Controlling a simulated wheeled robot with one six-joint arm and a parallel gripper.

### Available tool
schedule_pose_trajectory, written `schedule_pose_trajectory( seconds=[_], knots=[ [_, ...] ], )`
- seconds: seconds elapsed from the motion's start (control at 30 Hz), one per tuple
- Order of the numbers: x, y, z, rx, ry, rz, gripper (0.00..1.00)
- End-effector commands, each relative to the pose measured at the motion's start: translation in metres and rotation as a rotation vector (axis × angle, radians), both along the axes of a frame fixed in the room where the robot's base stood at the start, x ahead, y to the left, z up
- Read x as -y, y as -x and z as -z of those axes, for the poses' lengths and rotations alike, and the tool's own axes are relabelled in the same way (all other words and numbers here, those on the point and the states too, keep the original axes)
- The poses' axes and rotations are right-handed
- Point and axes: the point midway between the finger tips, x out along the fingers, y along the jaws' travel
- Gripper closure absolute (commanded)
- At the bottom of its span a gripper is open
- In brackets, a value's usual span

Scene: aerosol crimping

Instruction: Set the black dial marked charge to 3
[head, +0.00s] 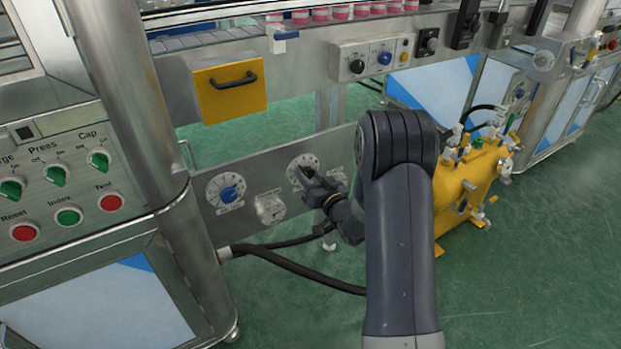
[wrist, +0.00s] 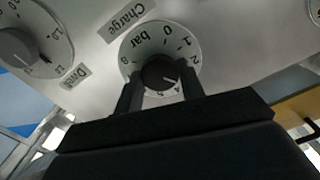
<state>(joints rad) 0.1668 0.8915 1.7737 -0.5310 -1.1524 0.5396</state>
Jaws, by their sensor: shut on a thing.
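The black charge dial (wrist: 158,73) has a round white scale marked bar, with a tilted Charge label (wrist: 124,20) beside it in the wrist view. Its light pointer mark aims to the lower right, near the 4; the finger hides the place of the 3, so I cannot tell the exact reading. My gripper (wrist: 160,88) is shut on the knob, one finger on each side. In the head view my gripper (head: 316,188) reaches the dial's white scale (head: 297,163) on the low grey panel and covers the knob.
A blue-knobbed dial (head: 229,194) sits to the left on the same panel. A yellow drawer front (head: 231,100) is above, and a yellow tank (head: 468,185) stands right of my arm. Black hoses (head: 300,275) run below. In the wrist view another dial (wrist: 22,45) is close by.

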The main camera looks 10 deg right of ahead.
Motion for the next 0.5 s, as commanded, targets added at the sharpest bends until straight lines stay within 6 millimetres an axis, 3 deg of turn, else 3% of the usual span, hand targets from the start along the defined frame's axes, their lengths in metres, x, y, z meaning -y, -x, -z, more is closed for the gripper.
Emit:
schedule_pose_trajectory(
  seconds=[0.37, 0.4, 0.5],
  knots=[
    [0.0000, 0.0004, 0.0009, -0.005, -0.004, 0.000, 0.86],
    [0.0000, 0.0004, 0.0009, -0.004, -0.003, 0.000, 0.60],
    [0.0000, 0.0003, 0.0007, -0.003, -0.003, 0.000, 0.52]
  ],
)
